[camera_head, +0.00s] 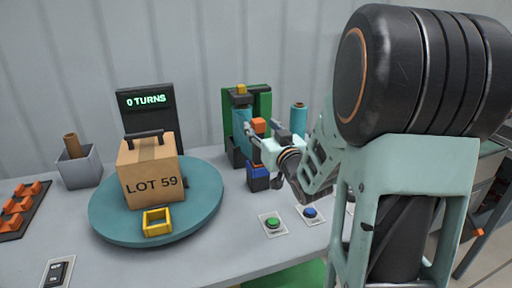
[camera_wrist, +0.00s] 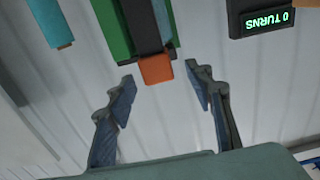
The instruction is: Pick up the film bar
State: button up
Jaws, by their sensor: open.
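What looks like the film bar is a dark bar with an orange end (camera_head: 259,126) in front of the green stand (camera_head: 262,104) and its teal film roll (camera_head: 242,118). In the wrist view the orange end (camera_wrist: 157,69) sits between and slightly beyond my fingertips, apart from both. The dark bar (camera_wrist: 143,25) runs up from it in front of the green stand (camera_wrist: 113,28). My gripper (camera_head: 254,148) is open and empty, and its fingertips (camera_wrist: 160,82) point toward the orange end. My wrist and arm hide part of the stand's right side in the head view.
A box marked LOT 59 (camera_head: 150,180) and a yellow square frame (camera_head: 158,222) stand on a teal turntable (camera_head: 105,205). A dark display (camera_head: 146,101) reads 0 TURNS. A blue block (camera_head: 258,178) lies below my gripper. Green (camera_head: 272,222) and blue (camera_head: 309,212) buttons are nearby.

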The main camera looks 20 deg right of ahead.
aim_at(260, 126)
jog(key=shift+w+d+f, duration=0.1)
jog(key=shift+w+f, duration=0.05)
jog(key=shift+w, duration=1.8)
jog(key=shift+c, duration=0.7)
grip_shut()
